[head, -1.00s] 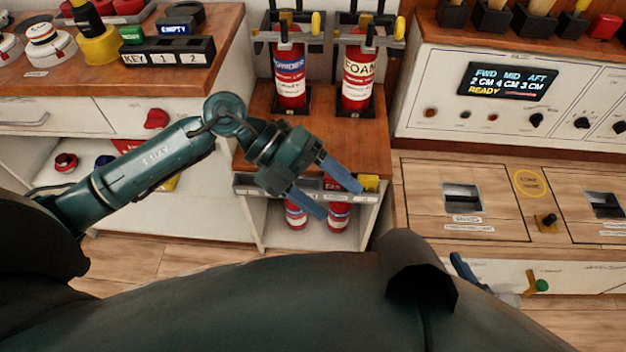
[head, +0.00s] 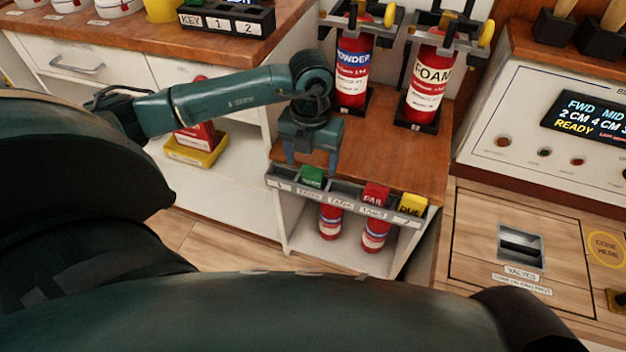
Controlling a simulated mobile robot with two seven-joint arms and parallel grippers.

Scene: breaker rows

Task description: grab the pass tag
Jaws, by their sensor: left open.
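The green tag (head: 312,175) stands in the left part of the tag rack (head: 340,196) along the front edge of the wooden-topped stand. Its lettering is too small to read. My left gripper (head: 312,161) points down just above and behind the green tag, its two blue fingers apart, one to each side of it in the picture. It is open and holds nothing. I cannot tell whether the fingers touch the tag. A red tag (head: 376,192) marked FAIL and a yellow tag (head: 411,204) marked DUE sit further right in the rack. My right gripper is out of view.
The powder extinguisher (head: 353,70) and foam extinguisher (head: 428,85) stand on the wooden top behind the rack. More red cylinders (head: 376,235) stand on the shelf below. A key holder (head: 228,20) is on the left counter. The wooden top between gripper and extinguishers is clear.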

